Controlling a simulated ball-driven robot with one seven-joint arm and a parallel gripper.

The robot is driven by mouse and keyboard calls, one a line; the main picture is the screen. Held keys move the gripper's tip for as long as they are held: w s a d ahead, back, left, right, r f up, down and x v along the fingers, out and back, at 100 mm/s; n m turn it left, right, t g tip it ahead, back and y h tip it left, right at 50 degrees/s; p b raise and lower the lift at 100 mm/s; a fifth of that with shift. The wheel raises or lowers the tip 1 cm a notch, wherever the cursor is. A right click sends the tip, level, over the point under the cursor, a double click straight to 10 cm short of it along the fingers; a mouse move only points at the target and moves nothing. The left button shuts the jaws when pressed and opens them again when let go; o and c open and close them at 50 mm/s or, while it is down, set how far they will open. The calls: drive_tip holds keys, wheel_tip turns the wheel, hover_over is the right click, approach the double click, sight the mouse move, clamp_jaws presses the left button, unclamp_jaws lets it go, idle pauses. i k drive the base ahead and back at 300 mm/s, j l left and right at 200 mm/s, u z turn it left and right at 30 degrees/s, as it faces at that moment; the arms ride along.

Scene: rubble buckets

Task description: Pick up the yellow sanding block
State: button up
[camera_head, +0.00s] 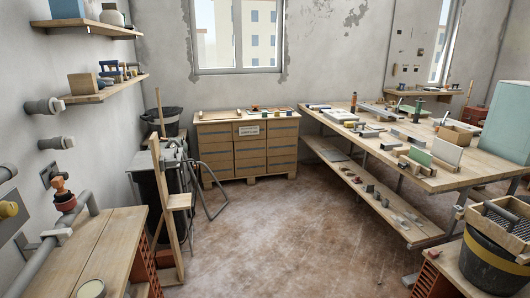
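I cannot make out a yellow sanding block for certain in the head view. Several small blocks and tools lie on the long wooden workbench (475,172) at the right, too small to tell apart. A green sheet (420,157) and a pale panel (446,151) stand upright near its front edge. My gripper is not in view.
A wooden drawer cabinet (247,150) with items on top stands at the back wall. A wooden table (90,250) is at the front left. A black bucket (495,262) with a yellow band stands at the front right. The brown floor (260,235) between is mostly clear.

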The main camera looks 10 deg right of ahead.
sight(348, 125)
drive_tip(key=i+l+z, duration=0.25)
drive_tip(key=i, duration=0.6)
drive_tip(key=i+z, duration=0.3)
drive_tip(key=i, duration=2.6)
